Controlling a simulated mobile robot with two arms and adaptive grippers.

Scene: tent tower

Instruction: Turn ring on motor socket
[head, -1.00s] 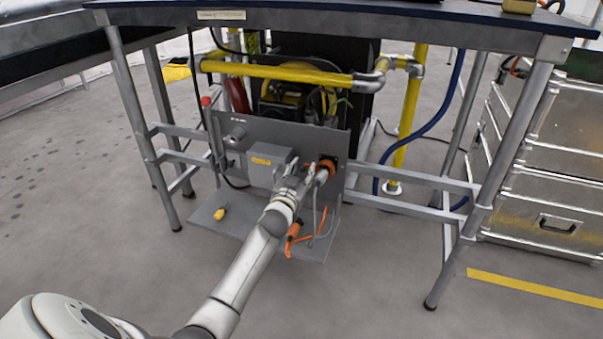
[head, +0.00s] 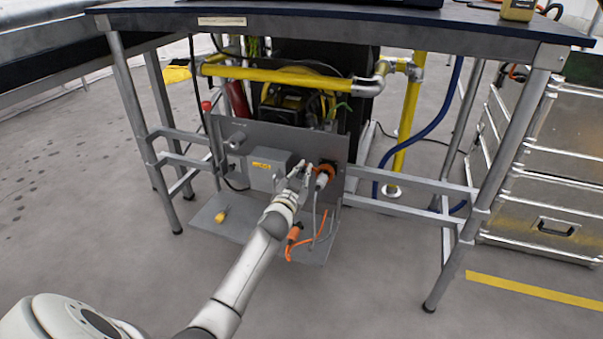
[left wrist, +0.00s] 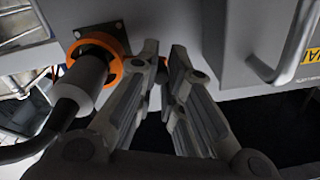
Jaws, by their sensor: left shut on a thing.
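The grey motor socket panel (head: 226,167) stands upright under the table. The orange ring (head: 325,169) is on the socket at the panel's right side, around a grey plug with a cable hanging down. In the left wrist view the orange ring (left wrist: 113,71) and the grey plug (left wrist: 82,80) are left of my fingers. My left gripper (head: 305,172) is just left of the plug. Its fingertips (left wrist: 166,58) are close together, with a small orange bit between them; where that bit joins the ring is hidden. My right gripper is out of view.
A grey box (head: 268,173) with a yellow label and a handle sits left of the socket. An orange plug (head: 293,233) with orange cable and a yellow piece (head: 221,216) lie on the lower plate. Table legs and a rail flank the panel.

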